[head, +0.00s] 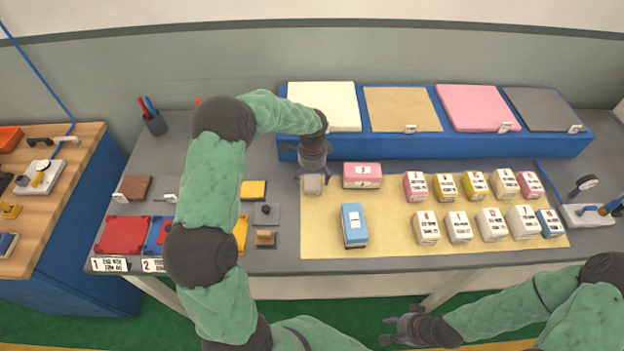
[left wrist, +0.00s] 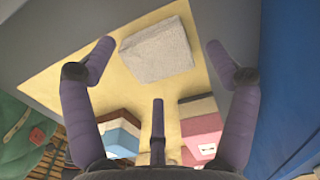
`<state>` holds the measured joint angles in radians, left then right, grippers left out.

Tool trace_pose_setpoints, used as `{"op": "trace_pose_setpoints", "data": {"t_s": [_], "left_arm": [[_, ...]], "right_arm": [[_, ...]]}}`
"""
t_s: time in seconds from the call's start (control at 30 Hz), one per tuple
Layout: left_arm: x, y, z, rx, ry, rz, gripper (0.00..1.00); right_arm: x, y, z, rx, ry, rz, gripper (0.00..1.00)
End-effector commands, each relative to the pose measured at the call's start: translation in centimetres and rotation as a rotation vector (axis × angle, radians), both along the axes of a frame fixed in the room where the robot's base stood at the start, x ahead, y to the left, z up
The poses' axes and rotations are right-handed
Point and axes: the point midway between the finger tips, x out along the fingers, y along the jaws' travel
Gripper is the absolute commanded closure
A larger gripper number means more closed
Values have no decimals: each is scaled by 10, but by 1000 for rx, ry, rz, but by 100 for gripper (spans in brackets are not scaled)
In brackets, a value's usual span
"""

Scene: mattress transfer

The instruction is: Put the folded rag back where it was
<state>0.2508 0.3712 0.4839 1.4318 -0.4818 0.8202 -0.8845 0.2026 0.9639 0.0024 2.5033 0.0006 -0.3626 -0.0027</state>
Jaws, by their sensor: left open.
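The folded rag (head: 312,185) looks like a small light grey block. It lies at the far left corner of the yellow mat (head: 390,247), left of a pink and white box (head: 362,176). In the left wrist view the rag (left wrist: 157,48) sits flat on the mat beyond my fingertips, clear of both. My left gripper (head: 313,172) is open above the rag, fingers pointing down; its spread fingers also show in the left wrist view (left wrist: 157,72). My right gripper (head: 388,330) is empty and open, low in front of the table.
A blue and white box (head: 354,225) stands on the mat, with rows of small labelled boxes to the right. A blue shelf (head: 450,145) with white, tan, pink and grey pads runs along the back. Trays (head: 122,235) and small blocks lie left, partly hidden by my left arm.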

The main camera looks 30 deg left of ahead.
Motion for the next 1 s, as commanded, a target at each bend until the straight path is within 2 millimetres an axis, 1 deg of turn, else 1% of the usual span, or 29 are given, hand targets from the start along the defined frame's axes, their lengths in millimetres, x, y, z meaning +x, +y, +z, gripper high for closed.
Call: {"op": "trace_pose_setpoints", "data": {"t_s": [0.03, 0.2, 0.4, 0.5, 0.6, 1.0], "left_arm": [[1, 0, 15, 1, -4, 0, 14], [1, 0, 49, 1, -4, 1, 14], [0, -1, 78, 1, -2, -1, 14], [0, -1, 86, 2, -1, -1, 14], [0, -1, 90, 1, 1, 0, 14], [0, -1, 91, 1, 0, 0, 14]], "right_arm": [[0, 0, 4, 0, 0, 0, 60], [0, 0, 11, 0, 0, 0, 60], [0, 0, 16, 0, 0, 0, 60], [0, 0, 17, 0, 0, 0, 60], [0, 0, 18, 0, 0, 0, 60], [0, 0, 17, 0, 0, 0, 60]]}}
